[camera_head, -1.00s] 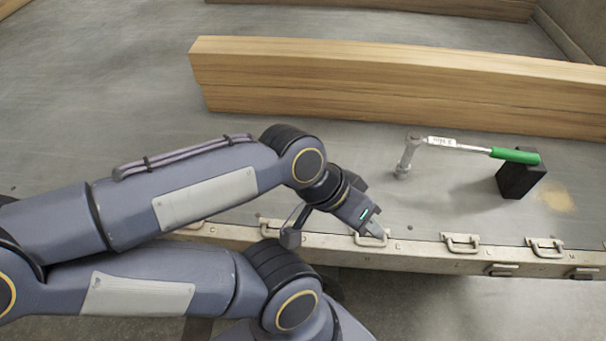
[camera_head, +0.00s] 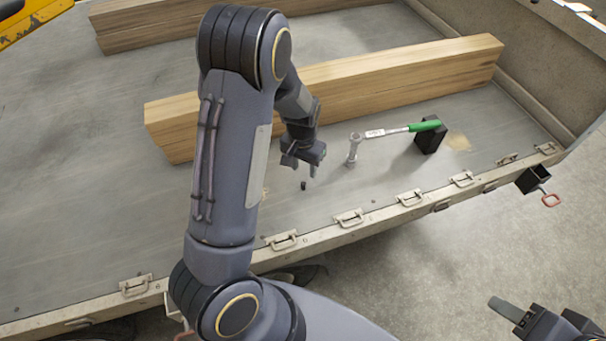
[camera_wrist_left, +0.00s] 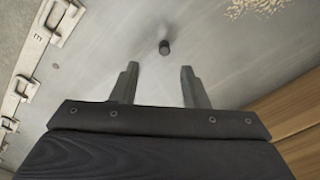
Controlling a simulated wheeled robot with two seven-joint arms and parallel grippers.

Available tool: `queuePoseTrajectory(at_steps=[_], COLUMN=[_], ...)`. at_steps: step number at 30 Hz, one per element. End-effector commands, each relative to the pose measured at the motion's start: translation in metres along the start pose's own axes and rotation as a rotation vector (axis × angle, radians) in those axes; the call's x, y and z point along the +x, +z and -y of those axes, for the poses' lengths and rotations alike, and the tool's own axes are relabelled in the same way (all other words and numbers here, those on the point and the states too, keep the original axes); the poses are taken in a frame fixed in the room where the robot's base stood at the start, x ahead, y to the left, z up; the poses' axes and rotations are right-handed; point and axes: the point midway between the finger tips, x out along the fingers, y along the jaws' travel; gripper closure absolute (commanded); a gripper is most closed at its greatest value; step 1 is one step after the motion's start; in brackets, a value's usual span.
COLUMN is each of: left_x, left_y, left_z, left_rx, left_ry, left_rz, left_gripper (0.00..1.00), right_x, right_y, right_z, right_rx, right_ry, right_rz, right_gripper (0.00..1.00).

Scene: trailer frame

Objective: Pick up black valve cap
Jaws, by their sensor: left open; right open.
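The black valve cap (camera_head: 303,185) is a small dark cylinder standing on the grey trailer bed. It also shows in the left wrist view (camera_wrist_left: 165,47), just beyond the fingertips and roughly in line with the gap between them. My left gripper (camera_head: 303,166) is open and empty, pointing down above and close to the cap, apart from it. Its two fingers show spread in the left wrist view (camera_wrist_left: 159,68). My right gripper (camera_head: 545,316) is open at the lower right corner, partly cut off, outside the trailer and far from the cap.
A wrench with a green handle (camera_head: 425,125) leans from a metal socket piece (camera_head: 353,150) onto a black block (camera_head: 431,138), right of the cap. Wooden beams (camera_head: 400,82) lie behind. The trailer's front rail (camera_head: 320,231) carries several metal latches.

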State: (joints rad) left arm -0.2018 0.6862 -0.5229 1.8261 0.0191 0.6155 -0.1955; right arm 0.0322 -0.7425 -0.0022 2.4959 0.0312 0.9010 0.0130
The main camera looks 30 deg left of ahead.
Motion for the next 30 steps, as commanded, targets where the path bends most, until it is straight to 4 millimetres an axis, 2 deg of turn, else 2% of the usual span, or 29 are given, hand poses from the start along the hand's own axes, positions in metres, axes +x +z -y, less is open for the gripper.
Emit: queuePoseTrajectory(at_steps=[1,11,21,29,30], left_x=[0.002,0.038,0.083,0.086,0.086], left_y=[-0.002,-0.003,-0.004,-0.004,-0.004], left_z=[0.001,0.005,0.007,0.007,0.007], left_rx=[0.011,0.018,0.018,0.018,0.018], left_ry=[-0.017,-0.031,-0.03,-0.029,-0.029], left_rz=[0.01,0.017,0.017,0.014,0.014], left_gripper=[0.59,0.59,0.59,0.59,0.63], right_x=[-0.005,-0.006,-0.013,-0.013,-0.013], right_y=[-0.002,-0.003,-0.006,-0.006,-0.006], right_z=[0.002,0.003,0.006,0.006,0.006], right_rx=[0.0,0.0,0.0,0.0,0.0], right_ry=[0.0,0.0,0.0,0.0,0.0], right_rz=[0.0,0.001,0.0,0.0,0.0], right_gripper=[0.51,0.51,0.51,0.51,0.51])
